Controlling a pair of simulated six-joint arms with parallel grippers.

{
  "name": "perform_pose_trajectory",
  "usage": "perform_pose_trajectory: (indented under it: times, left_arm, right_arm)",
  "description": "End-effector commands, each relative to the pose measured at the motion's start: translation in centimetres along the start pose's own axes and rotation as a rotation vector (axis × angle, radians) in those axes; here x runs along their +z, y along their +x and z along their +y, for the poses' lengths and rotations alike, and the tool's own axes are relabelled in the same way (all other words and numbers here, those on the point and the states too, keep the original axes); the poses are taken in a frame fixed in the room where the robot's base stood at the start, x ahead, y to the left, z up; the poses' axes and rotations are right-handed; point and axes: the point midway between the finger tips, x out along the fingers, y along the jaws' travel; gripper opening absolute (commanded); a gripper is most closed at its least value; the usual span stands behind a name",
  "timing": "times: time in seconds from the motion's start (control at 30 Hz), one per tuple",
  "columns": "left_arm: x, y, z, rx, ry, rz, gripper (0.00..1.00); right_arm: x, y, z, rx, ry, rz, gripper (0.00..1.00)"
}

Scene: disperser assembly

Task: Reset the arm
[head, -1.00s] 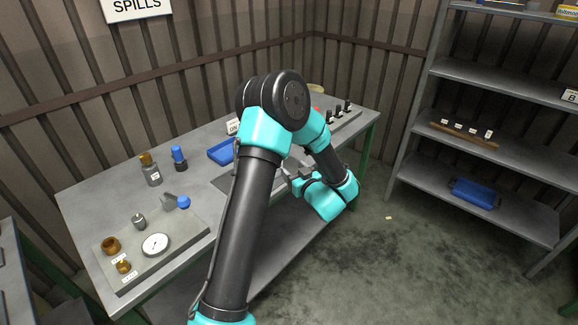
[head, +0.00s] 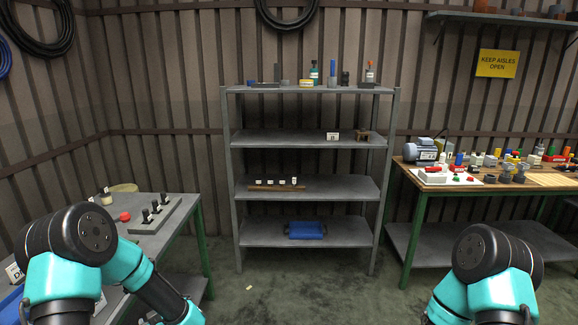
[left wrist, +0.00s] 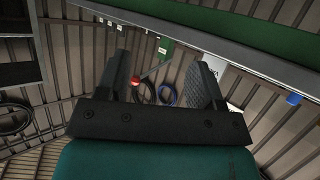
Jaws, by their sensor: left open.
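My left arm (head: 75,250) is folded over the table at the lower left of the head view. My left gripper (left wrist: 165,82) shows in the left wrist view with its two dark fingers wide apart and nothing between them. My right arm (head: 490,260) stands at the lower right of the head view, bent at its joint. My right gripper is below the picture edge and hidden.
The left table (head: 150,236) holds a grey block with black pegs (head: 155,212) and a red piece (head: 124,216). A cluttered wooden workbench (head: 540,183) is right. Open floor (head: 300,285) lies between.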

Motion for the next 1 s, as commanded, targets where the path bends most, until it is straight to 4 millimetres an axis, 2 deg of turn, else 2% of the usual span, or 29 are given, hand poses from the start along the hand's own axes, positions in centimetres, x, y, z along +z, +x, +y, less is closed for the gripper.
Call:
perform_pose_trajectory:
  times: [0.03,0.17,0.23,0.4,0.5,0.6,0.7,1.0]
  left_arm:
    - [2.6,-0.6,0.8,0.071,0.021,-0.087,0.61]
    - [9.0,-2.9,2.5,0.248,0.072,-0.33,0.61]
    - [12.3,-4.9,3.0,0.33,0.105,-0.469,0.61]
    - [19.7,-11.1,2.6,0.49,0.209,-0.824,0.61]
    - [22.9,-14.9,1.4,0.552,0.278,-1.014,0.61]
    - [24.6,-17.7,0.2,0.586,0.332,-1.149,0.61]
    - [25.5,-19.2,-0.5,0.602,0.364,-1.219,0.61]
    - [25.6,-19.5,-0.6,0.604,0.371,-1.235,0.61]
  right_arm:
    - [0.0,0.0,0.0,0.0,0.0,0.0,0.89]
    - [0.0,0.0,0.0,0.0,0.0,0.0,0.89]
    - [0.0,0.0,0.0,0.0,0.0,0.0,0.89]
    - [0.0,0.0,0.0,0.0,0.0,0.0,0.89]
    - [0.0,0.0,0.0,0.0,0.0,0.0,0.89]
    - [0.0,0.0,0.0,0.0,0.0,0.0,0.89]
    - [0.0,0.0,0.0,0.0,0.0,0.0,0.89]
    - [0.0,0.0,0.0,0.0,0.0,0.0,0.89]
